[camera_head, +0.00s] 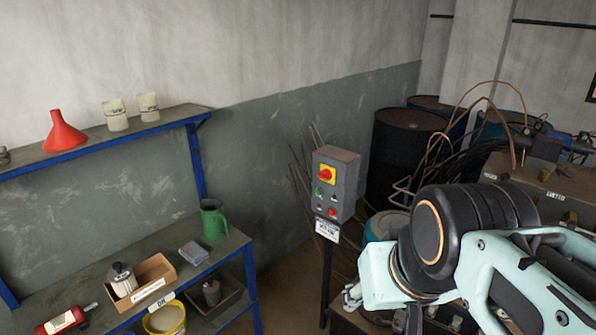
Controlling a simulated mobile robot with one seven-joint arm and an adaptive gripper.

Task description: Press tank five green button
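A grey control box (346,185) stands on a dark post in the middle of the view. Its face has a red knob on a yellow plate (326,174) at the top. Small green buttons (320,191) sit below the knob, and a red button (332,211) is lower down. A white label (327,230) hangs under the box; its text is too small to read, so I cannot tell which tank it names. My arm fills the lower right. A small pale part (353,297), perhaps my gripper, shows low beside it, below and apart from the buttons; its fingers are unclear.
A blue-framed shelf (95,142) holds a red funnel (64,132) and two pale containers. The lower bench has a green jug (213,220) and an open cardboard box (150,277). Dark barrels (398,150) and loose cables stand behind the control box. Space left of the post looks clear.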

